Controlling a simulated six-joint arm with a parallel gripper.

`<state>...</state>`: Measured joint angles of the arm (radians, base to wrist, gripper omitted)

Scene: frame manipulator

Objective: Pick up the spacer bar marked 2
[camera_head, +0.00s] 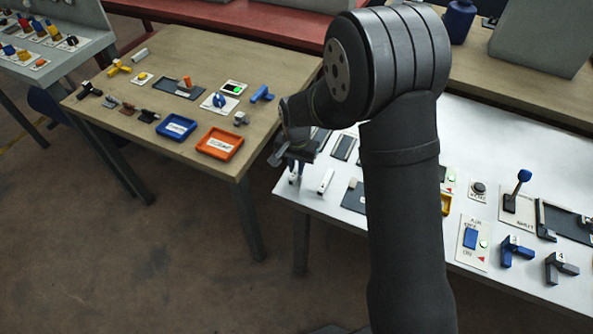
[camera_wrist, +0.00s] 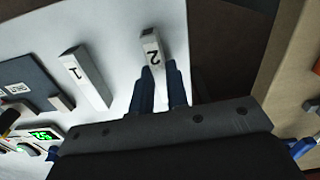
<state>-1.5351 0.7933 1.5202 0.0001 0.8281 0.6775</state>
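The white spacer bar marked 2 (camera_wrist: 152,47) lies on the white table close to its edge in the wrist view. A similar white bar marked 1 (camera_wrist: 84,75) lies to its left. In the head view, bar 2 (camera_head: 294,174) is partly hidden under my gripper (camera_head: 284,158), and bar 1 (camera_head: 326,181) lies to its right. In the wrist view, my gripper (camera_wrist: 160,70) has its two dark blue fingers apart, with their tips at the lower end of bar 2. I cannot tell whether they touch it.
A dark slotted plate (camera_wrist: 32,82) lies left of bar 1. My arm hides part of the white table in the head view. Right of it are a lever (camera_head: 520,190), switch panel (camera_head: 472,240) and blue block (camera_head: 516,250). A wooden table (camera_head: 190,60) stands left across a gap.

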